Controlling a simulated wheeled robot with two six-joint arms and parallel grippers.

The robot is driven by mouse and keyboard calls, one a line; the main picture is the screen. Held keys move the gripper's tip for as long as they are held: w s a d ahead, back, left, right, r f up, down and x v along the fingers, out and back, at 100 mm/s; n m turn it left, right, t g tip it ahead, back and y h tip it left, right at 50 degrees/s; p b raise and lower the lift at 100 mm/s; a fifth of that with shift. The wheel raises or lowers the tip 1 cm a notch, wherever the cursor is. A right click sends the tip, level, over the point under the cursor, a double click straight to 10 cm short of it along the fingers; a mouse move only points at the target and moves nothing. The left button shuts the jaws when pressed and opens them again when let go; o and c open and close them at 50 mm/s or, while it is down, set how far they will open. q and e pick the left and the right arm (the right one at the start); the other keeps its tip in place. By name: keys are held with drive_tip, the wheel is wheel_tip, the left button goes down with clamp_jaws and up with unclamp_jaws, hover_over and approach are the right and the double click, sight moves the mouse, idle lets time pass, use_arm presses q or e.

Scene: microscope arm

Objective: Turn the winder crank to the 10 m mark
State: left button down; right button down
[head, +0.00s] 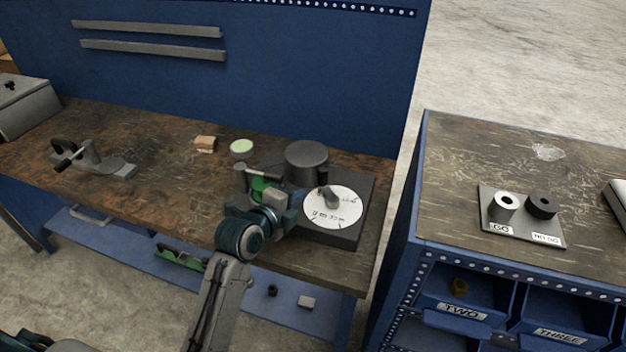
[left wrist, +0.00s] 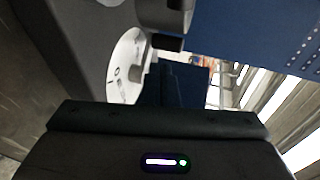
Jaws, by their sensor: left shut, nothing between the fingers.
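The winder is a dark box (head: 350,236) at the right end of the bench, with a dark round drum (head: 306,158) at its back. A white marked dial (head: 345,216) lies on top; its print is too small to read surely. A grey crank (head: 326,195) stands on the dial. My left gripper (head: 291,203) is shut and empty, just left of the dial, and seems apart from the crank. The left wrist view shows the dial (left wrist: 122,70) edge-on, the crank (left wrist: 149,70) and part of the drum (left wrist: 164,14). My right gripper is not in view.
A pale green round piece (head: 241,147) and a tan block (head: 205,142) sit farther back. A clamp-like fixture (head: 95,160) stands at left. A second bench holds gauges (head: 541,205).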

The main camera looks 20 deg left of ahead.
sight(322, 176)
use_arm(q)
drive_tip(key=x, duration=0.2)
drive_tip(key=p+x, duration=0.1)
drive_tip(key=x, duration=0.2)
drive_tip(key=r+p+x, duration=0.1)
drive_tip(key=x, duration=0.1)
drive_tip(key=shift+w+d, duration=0.2)
drive_tip(key=shift+w, duration=0.1)
drive_tip(key=shift+w, duration=0.4)
drive_tip(key=shift+w+d+b, duration=0.3)
drive_tip(key=shift+w+b, duration=0.25)
drive_tip(key=shift+b, duration=0.2)
drive_tip(key=shift+w+d+f+b, duration=0.1)
drive_tip(key=shift+w+b, duration=0.1)
drive_tip(key=shift+w, duration=0.15)
drive_tip(key=shift+w+d+b, duration=0.1)
drive_tip(key=shift+w+b, duration=0.05)
drive_tip(key=shift+w, duration=0.15)
drive_tip(key=shift+w+d, duration=0.6)
drive_tip(key=shift+d, duration=0.25)
drive_tip(key=shift+s+b, duration=0.1)
drive_tip(key=shift+b, duration=0.2)
idle(0.5)
